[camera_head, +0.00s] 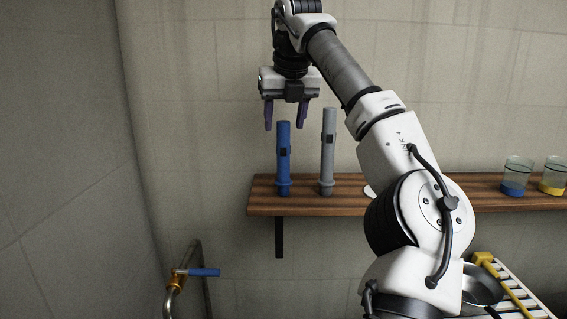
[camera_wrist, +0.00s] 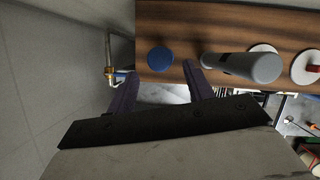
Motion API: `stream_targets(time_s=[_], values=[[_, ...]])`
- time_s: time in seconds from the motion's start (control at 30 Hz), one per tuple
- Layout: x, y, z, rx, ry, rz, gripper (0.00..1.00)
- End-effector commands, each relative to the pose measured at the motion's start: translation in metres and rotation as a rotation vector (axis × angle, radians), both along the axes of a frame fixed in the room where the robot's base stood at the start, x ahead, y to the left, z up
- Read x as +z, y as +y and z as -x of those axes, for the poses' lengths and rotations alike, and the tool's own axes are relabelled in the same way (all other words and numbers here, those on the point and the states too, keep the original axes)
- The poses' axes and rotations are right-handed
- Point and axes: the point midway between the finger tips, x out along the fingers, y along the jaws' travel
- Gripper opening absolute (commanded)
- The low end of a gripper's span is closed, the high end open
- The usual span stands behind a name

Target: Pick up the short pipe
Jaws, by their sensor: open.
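The short pipe (camera_head: 283,160) is blue and stands upright on the wooden shelf, near its left end. A taller grey pipe (camera_head: 327,155) stands upright just to its right. In the wrist view the short pipe (camera_wrist: 160,60) shows as a blue disc seen from above, and the grey pipe (camera_wrist: 245,65) leans outward in perspective to its right. My gripper (camera_head: 284,126) points down with its two purple fingers open, around the level of the blue pipe's top. In the wrist view the blue disc appears between and just ahead of the fingertips (camera_wrist: 160,69). Contact cannot be told.
The wooden shelf (camera_head: 262,200) runs along the wall. Beakers with blue (camera_head: 515,180) and yellow (camera_head: 553,178) contents stand at its right. A tap with a blue handle (camera_head: 204,272) is below left. White discs (camera_wrist: 263,49) lie beyond the grey pipe.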

Motion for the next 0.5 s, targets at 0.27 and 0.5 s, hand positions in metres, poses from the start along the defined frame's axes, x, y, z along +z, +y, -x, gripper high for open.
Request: stream_targets(time_s=[0.27, 0.5], values=[[-0.018, 0.001, -0.009, 0.002, 0.002, -0.002, 0.52], [-0.048, 0.002, -0.022, 0.001, 0.001, -0.002, 0.52]])
